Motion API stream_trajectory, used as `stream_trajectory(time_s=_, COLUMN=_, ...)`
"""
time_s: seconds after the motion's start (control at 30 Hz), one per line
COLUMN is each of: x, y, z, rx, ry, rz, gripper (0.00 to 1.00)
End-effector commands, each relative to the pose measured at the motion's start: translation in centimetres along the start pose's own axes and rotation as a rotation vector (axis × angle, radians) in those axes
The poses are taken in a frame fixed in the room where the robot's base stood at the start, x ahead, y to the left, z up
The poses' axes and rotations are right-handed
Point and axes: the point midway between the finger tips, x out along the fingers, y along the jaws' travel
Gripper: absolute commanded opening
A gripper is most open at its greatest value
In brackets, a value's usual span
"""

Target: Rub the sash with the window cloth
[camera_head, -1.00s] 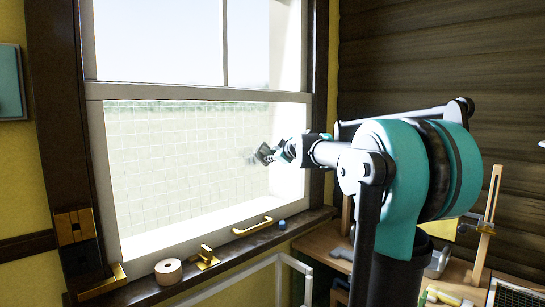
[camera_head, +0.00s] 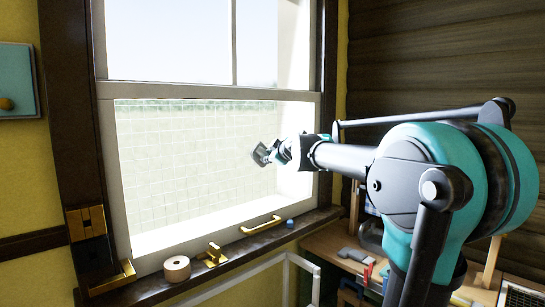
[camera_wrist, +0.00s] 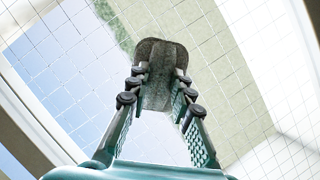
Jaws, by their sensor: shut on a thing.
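The white window sash (camera_head: 215,94) fills the left half of the head view, with its lower pane lit brightly from outside. My gripper (camera_head: 268,152) is in front of the right part of the lower pane. It is shut on a small grey pad, the window cloth (camera_head: 259,155). In the wrist view the cloth (camera_wrist: 161,55) sticks out beyond the fingertips of my gripper (camera_wrist: 161,82), against a pane with a grid of lines. I cannot tell whether the cloth touches the glass.
The dark sill (camera_head: 230,248) holds a tape roll (camera_head: 177,268), a brass latch (camera_head: 213,256), a brass handle (camera_head: 262,225) and a small blue object (camera_head: 290,223). A wooden bench (camera_head: 328,244) with tools stands at the lower right.

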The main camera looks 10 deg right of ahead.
Motion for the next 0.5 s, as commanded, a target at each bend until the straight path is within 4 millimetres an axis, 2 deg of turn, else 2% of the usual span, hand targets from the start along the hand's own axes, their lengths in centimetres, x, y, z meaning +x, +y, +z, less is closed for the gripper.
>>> stream_trajectory(time_s=0.5, x=-0.8, y=-2.1, z=-2.0, rx=-0.002, ry=0.002, rz=-0.002, gripper=0.0)
